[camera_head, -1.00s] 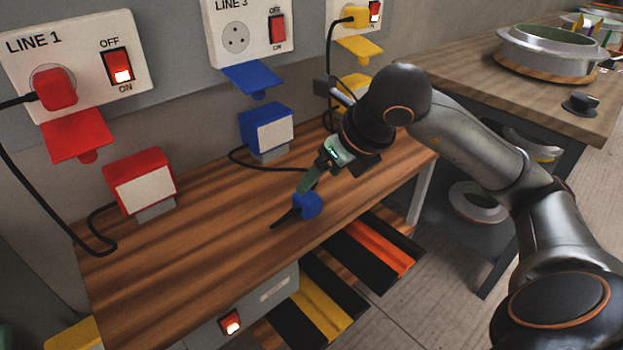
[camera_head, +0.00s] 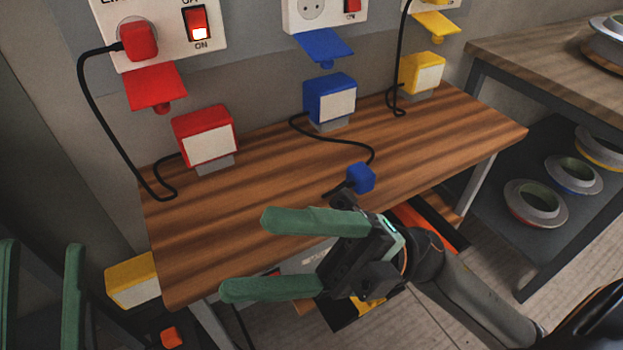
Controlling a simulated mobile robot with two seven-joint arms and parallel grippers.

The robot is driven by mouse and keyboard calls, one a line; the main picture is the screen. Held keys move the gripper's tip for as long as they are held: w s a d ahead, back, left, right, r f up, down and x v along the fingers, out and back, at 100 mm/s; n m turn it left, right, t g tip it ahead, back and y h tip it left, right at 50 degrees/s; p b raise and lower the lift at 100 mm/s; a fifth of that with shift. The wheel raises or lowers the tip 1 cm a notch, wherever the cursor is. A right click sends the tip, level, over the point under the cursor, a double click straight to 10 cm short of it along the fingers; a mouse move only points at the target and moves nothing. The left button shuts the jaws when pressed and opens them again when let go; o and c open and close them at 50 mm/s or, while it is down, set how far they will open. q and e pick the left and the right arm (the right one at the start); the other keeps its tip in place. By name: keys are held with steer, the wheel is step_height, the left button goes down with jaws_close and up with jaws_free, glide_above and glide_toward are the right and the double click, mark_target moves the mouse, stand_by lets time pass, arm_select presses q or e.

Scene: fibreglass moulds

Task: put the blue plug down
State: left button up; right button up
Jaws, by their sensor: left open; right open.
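The blue plug (camera_head: 361,178) rests on the wooden bench (camera_head: 250,215) near its front edge. Its black cord runs back to the blue box (camera_head: 330,99). My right gripper (camera_head: 245,255) is open and empty, its green fingers pointing left, in front of and left of the plug, apart from it. Part of the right gripper's body stands just before the plug, and a dark piece beside the plug is partly hidden. My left gripper (camera_head: 41,248) is open at the lower left, only its green fingers showing, well away from the plug.
Above the bench is the line 3 socket (camera_head: 312,12) with its blue flap (camera_head: 323,45) hanging down. A red box (camera_head: 206,139) and a yellow box (camera_head: 422,72) also stand on the bench. The bench left of the plug is clear. A shelf with ring moulds (camera_head: 536,202) is at right.

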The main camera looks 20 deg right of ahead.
steer(key=w+d+f+m+t+h, duration=0.1)
steer(key=w+d+m+t+h, duration=0.2)
steer(key=m+t, duration=0.8)
steer(key=w+d+m+t+h, duration=0.3)
steer(key=m+t+h, duration=0.4)
steer(key=m+t, duration=0.4)
steer(key=shift+w+f+m+t, duration=0.35)
steer(key=shift+w+m, duration=0.25)
steer(key=shift+m, duration=0.1)
steer(key=shift+d, duration=0.1)
